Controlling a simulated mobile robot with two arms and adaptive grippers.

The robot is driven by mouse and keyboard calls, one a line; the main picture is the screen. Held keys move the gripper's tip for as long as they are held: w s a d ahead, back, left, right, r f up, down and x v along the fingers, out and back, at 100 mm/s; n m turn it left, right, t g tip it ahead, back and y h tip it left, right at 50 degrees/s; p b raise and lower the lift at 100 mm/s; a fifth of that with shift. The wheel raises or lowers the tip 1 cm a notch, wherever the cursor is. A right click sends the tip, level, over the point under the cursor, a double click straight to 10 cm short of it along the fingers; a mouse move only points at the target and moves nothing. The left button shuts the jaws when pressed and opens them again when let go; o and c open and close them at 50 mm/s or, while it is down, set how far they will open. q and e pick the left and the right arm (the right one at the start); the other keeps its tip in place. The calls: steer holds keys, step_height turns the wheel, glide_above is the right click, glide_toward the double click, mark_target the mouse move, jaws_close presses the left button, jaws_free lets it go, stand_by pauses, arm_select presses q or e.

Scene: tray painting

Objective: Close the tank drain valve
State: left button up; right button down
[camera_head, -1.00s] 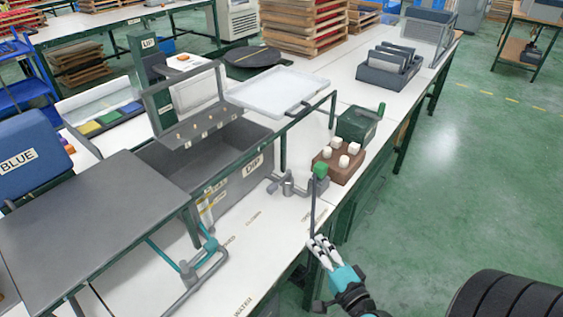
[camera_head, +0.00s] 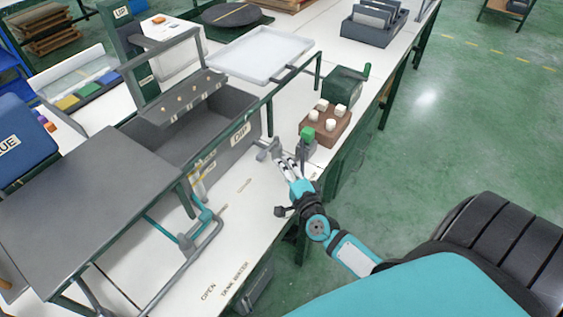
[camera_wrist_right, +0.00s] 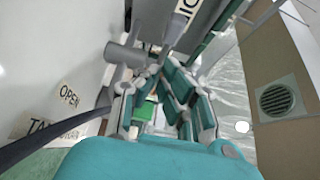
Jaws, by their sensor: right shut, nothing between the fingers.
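The grey drain pipe and valve (camera_head: 268,150) stick out from the front of the grey DIP tank (camera_head: 221,160) above the white bench. A green cap on a grey post (camera_head: 307,134) stands to the right. My right gripper (camera_head: 287,165) is shut and empty, its fingertips close beside the pipe; I cannot tell if they touch it. In the wrist view the grey pipe (camera_wrist_right: 123,53) lies just past the fingers (camera_wrist_right: 165,100), and a green part (camera_wrist_right: 145,110) shows between them. A dark bar (camera_wrist_right: 50,133) runs in from the left. My left gripper is out of view.
A brown block with white knobs (camera_head: 326,122) and a dark green box (camera_head: 344,87) stand beyond the gripper. A teal-handled pipe (camera_head: 205,217) stands to the left. The bench front between is fairly clear.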

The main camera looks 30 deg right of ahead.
steer(key=shift+w+a, duration=0.25)
steer(key=shift+w, duration=0.15)
steer(key=shift+w+a+r+m+h+p, duration=0.15)
steer(key=shift+a+m+h+p, duration=0.15)
steer(key=shift+m+h+p, duration=0.35)
steer(key=shift+w+a+h+p, duration=0.15)
steer(key=shift+a+h+p, duration=0.1)
steer(key=shift+h+p, duration=0.2)
steer(key=shift+w+a+f+g, duration=0.2)
steer(key=shift+w+a+g, duration=0.15)
steer(key=shift+a, duration=0.2)
